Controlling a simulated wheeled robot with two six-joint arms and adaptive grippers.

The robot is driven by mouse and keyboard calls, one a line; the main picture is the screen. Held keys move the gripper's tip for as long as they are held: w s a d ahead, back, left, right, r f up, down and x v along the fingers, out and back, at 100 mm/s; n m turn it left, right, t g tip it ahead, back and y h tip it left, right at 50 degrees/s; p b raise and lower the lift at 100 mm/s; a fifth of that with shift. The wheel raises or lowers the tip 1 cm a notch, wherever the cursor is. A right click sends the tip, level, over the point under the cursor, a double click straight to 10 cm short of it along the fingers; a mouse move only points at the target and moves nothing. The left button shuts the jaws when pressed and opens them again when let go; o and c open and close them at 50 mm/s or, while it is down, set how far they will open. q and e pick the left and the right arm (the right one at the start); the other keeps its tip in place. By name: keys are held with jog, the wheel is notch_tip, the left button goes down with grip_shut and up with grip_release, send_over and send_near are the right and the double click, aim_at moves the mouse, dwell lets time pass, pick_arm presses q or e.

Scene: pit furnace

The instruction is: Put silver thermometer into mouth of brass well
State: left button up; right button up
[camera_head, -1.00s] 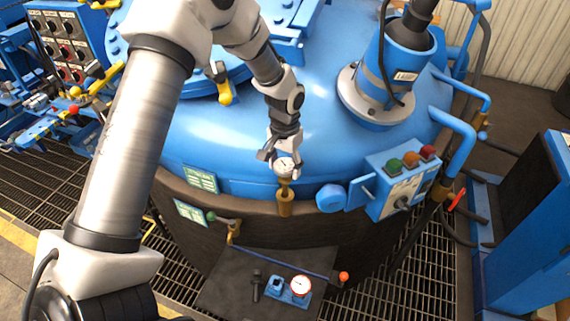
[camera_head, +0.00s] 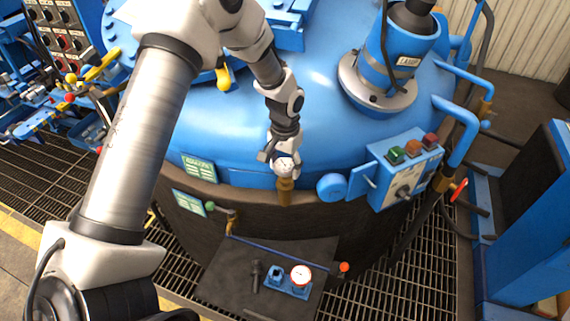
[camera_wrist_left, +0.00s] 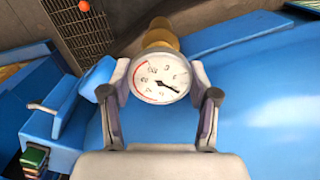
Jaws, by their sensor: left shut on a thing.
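The silver thermometer (camera_head: 284,164) has a round white dial, and its face also shows large in the left wrist view (camera_wrist_left: 160,77). My left gripper (camera_head: 283,160) is shut on it, with one finger on each side of the dial. The brass well (camera_head: 285,192) stands upright at the front edge of the blue furnace lid. The thermometer is directly above the well, with almost no gap between dial and brass. In the left wrist view the brass (camera_wrist_left: 160,37) shows just beyond the dial. The thermometer's stem is hidden, so I cannot tell how deep it sits.
A blue button box (camera_head: 402,172) and a round blue knob (camera_head: 331,187) are right of the well. Below, a dark shelf (camera_head: 235,278) carries a red-rimmed gauge (camera_head: 301,274) in a blue holder. Green label plates (camera_head: 199,168) are on the left.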

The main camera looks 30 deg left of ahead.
pick_arm(q)
jog(key=shift+f+b, duration=0.4)
jog(key=shift+f, duration=0.45)
dwell(0.3)
jog(key=o, duration=1.2)
jog(key=shift+o, duration=0.2)
